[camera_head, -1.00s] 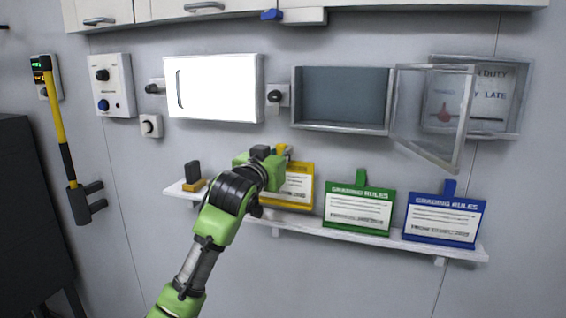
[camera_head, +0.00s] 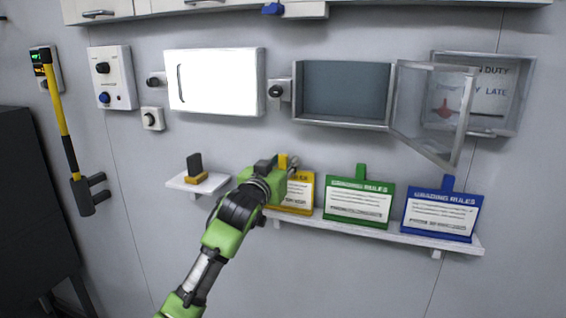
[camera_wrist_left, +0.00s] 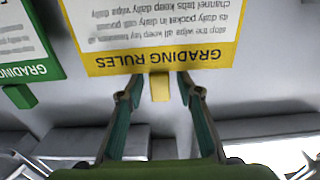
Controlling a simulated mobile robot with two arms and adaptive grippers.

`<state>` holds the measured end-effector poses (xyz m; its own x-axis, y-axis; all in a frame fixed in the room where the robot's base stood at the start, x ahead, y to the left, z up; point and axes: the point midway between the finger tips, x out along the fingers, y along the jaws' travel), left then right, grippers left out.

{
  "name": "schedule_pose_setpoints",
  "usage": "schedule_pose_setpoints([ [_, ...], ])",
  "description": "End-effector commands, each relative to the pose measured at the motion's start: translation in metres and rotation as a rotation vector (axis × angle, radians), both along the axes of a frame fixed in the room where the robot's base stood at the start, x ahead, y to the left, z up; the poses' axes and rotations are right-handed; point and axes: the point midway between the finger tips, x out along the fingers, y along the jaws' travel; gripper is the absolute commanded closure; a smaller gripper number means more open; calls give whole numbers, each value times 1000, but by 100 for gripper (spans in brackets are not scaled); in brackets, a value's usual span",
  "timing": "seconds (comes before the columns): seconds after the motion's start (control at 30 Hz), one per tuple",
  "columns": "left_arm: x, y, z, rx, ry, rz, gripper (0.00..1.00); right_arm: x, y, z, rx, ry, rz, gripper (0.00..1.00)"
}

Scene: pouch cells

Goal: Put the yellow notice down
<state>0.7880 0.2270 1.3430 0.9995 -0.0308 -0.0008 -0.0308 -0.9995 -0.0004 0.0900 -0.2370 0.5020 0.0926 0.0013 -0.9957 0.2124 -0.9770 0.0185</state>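The yellow notice (camera_head: 299,193) stands on the white wall shelf, left of the green notice, its left part hidden behind my arm. In the left wrist view the yellow notice (camera_wrist_left: 160,52) appears upside down with its yellow tab (camera_wrist_left: 160,88) pointing toward me. My left gripper (camera_head: 288,170) is at the tab. In the wrist view its two fingers (camera_wrist_left: 158,85) are apart, one on each side of the tab, with a visible gap on both sides. My right gripper is not in view.
The green notice (camera_head: 359,203) and blue notice (camera_head: 440,216) stand farther right on the shelf (camera_head: 345,228).

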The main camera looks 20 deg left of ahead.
Motion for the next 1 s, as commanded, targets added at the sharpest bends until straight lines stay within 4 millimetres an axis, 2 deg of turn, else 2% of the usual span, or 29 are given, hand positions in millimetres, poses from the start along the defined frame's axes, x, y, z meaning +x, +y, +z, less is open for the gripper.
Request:
schedule_pose_setpoints([
  [0.33, 0, 0, 5, 0, -1, 0, 68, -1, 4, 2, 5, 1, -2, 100],
  [0.47, -11, 0, 1, 0, -1, 0, 68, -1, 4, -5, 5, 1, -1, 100],
  [0.8, -76, 2, 1, 1, -3, -1, 68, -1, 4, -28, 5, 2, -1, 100],
  [1.0, -106, 3, 2, 0, -2, -1, 68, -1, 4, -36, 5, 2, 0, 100],
])
